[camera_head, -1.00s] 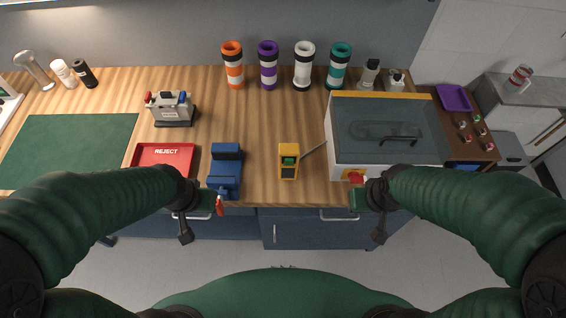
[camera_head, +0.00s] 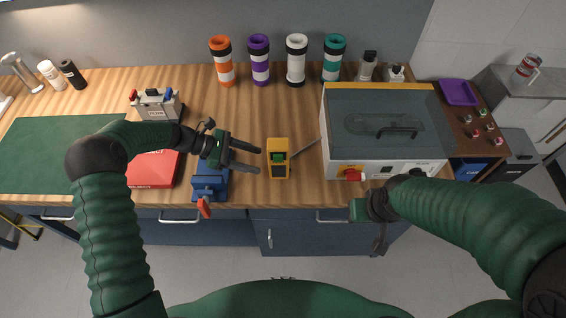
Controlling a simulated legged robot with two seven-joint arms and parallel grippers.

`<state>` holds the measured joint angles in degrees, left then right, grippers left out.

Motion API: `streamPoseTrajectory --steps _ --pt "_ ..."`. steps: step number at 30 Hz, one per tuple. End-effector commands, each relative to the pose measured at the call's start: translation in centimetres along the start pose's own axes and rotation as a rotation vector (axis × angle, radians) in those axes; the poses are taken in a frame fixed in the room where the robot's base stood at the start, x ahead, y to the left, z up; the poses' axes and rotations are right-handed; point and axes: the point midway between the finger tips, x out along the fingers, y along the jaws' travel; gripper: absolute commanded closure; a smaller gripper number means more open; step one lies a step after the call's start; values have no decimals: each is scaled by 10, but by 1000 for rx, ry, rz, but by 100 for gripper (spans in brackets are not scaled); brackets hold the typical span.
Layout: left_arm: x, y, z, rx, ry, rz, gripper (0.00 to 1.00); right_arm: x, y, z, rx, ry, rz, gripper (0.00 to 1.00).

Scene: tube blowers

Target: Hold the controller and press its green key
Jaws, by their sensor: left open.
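The yellow controller (camera_head: 278,168) stands on the wooden counter near its front edge, left of the large grey machine. Its green key (camera_head: 278,157) shows on its face, with a dark part above and below. My left gripper (camera_head: 259,160) is open and empty, with its two dark fingers pointing right at the controller's left side. The fingertips are close to the controller; I cannot tell whether they touch it. My right gripper is at the counter's front edge below the machine, mostly hidden behind its own wrist (camera_head: 376,206), and its jaws cannot be made out.
A blue vise (camera_head: 210,182) with a red handle stands left of the controller, under my left gripper. A red reject tray (camera_head: 152,170) lies further left. The grey machine (camera_head: 385,160) blocks the right. Several striped tubes (camera_head: 297,60) stand at the back. The middle counter is clear.

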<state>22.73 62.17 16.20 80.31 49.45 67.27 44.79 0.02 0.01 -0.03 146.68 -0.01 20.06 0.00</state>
Motion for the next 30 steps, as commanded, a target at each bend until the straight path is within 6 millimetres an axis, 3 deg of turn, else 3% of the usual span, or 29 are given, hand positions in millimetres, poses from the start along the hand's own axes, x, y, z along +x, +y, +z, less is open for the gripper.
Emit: streamPoseTrajectory --steps 5,12,18,30 --pt "13 1 -6 -5 -10 2 45 9 0 2 -1 0 0 64" --pt "58 1 -7 -2 -5 1 45 26 0 6 -1 0 0 64" --pt "88 1 -2 -3 -1 2 45 29 0 7 -1 0 0 64" --pt "93 1 -4 -3 -5 3 45 30 0 7 -1 0 0 64"
